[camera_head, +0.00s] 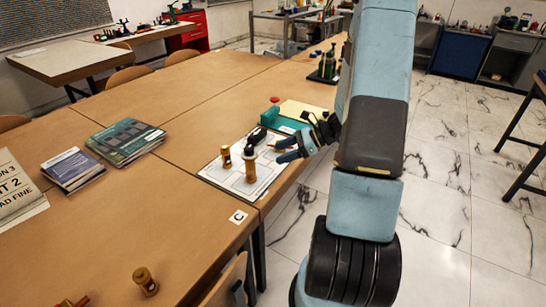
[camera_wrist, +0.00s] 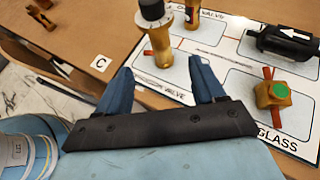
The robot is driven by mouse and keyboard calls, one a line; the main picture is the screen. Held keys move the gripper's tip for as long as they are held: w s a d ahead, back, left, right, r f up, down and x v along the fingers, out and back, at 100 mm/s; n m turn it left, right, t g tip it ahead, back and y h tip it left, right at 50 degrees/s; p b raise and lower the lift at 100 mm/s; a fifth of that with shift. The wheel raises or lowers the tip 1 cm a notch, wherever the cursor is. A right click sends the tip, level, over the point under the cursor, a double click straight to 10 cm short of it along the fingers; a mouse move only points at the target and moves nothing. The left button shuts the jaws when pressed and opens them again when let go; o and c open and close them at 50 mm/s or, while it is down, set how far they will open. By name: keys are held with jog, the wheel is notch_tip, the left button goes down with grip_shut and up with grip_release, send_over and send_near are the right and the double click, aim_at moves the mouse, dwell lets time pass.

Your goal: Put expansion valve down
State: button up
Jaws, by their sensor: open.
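The expansion valve, a brass body with a black and grey top (camera_head: 250,168), stands upright on the white printed mat (camera_head: 215,172). In the wrist view the valve (camera_wrist: 160,40) stands by a partly readable "VALVE" label, with a red part beside its base. My gripper (camera_head: 279,150) is open and empty, to the right of the valve in the head view. In the wrist view the two blue fingers of my gripper (camera_wrist: 160,65) are spread, with the valve beyond the gap between them. The valve's underside is hidden.
The mat also bears a black cylinder (camera_wrist: 285,42), a brass piece with a green top (camera_wrist: 273,94) and another brass valve (camera_head: 226,157). A teal tray (camera_head: 283,126) lies behind. A "C" card (camera_head: 238,217) is near the table edge. Books (camera_head: 125,141) lie left.

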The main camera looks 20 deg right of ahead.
jog(key=s+a+r+n+g+h, duration=0.2)
jog(key=s+a+r+n+h, duration=0.1)
jog(key=s+a+r+n, duration=0.4)
jog(key=s+a+r+n+g+h, duration=0.2)
jog(key=r+n, duration=0.3)
jog(key=r, duration=0.5)
jog(key=s+a+r+n+t+h, duration=0.1)
jog(key=s+r+n+t+h, duration=0.3)
jog(key=s+r+n, duration=0.6)
jog(key=shift+s+r+t+h, duration=0.4)
jog(key=shift+s+r+h, duration=0.85)
jog(key=shift+s, duration=0.3)
jog(key=shift+a, duration=0.1)
